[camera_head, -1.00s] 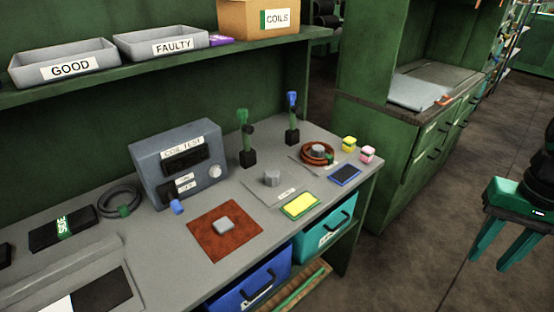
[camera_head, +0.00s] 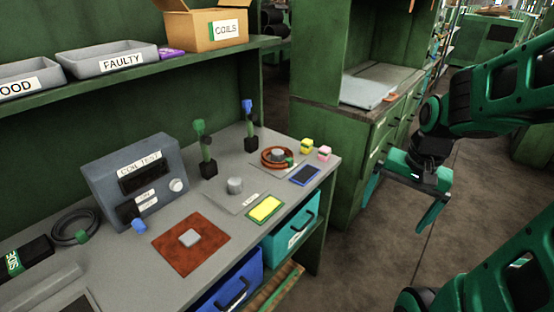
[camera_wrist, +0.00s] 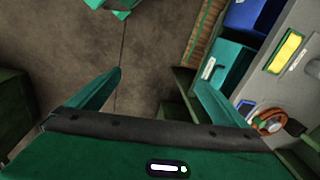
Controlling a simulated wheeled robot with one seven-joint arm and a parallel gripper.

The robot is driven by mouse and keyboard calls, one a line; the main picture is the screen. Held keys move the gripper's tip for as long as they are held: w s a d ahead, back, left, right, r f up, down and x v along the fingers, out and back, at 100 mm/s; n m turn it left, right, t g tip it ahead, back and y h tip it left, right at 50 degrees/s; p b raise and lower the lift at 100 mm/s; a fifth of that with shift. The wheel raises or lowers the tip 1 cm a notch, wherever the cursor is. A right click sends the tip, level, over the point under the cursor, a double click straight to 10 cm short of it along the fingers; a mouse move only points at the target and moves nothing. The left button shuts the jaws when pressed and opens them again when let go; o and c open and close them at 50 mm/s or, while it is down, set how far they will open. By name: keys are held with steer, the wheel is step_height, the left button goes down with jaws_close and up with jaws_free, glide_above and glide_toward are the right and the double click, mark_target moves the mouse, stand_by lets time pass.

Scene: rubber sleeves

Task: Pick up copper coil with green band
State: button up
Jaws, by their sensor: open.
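The copper coil (camera_head: 270,164) lies on a light pad around a grey post, near the right end of the workbench. Its green band (camera_head: 289,162) is on its right side. In the wrist view the coil (camera_wrist: 259,125) shows at the right edge, partly cut by dark shapes near it. My gripper (camera_head: 394,217) is open and empty, above the floor to the right of the bench, well apart from the coil.
A black coil with a green band (camera_head: 60,236) lies at the bench's left. A shelf (camera_head: 130,96) overhangs the bench's rear.

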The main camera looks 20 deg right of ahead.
steer(key=w+a+f+m+t+y, duration=0.2)
steer(key=w+a+f+m, duration=0.15)
steer(key=w, duration=0.45)
steer(key=w+a+f+m+t+y, duration=0.1)
steer(key=w+a+f+m+y, duration=0.2)
steer(key=w, duration=0.5)
steer(key=m+t+y, duration=0.2)
steer(key=m+t, duration=0.4)
steer(key=m, duration=0.7)
glide_toward(291, 162)
steer(key=shift+s+d+r, duration=0.2)
steer(key=shift+s+d, duration=0.5)
steer(key=shift+d, duration=0.05)
steer(key=shift+w+a+t+y, duration=0.1)
steer(key=shift+w+t+y, duration=0.15)
steer(key=shift+t+y, duration=0.05)
steer(key=x, duration=1)
steer(key=shift+a+f, duration=0.15)
steer(key=shift+f, duration=0.15)
steer(key=shift+c, duration=0.6)
steer(key=c, duration=1.5)
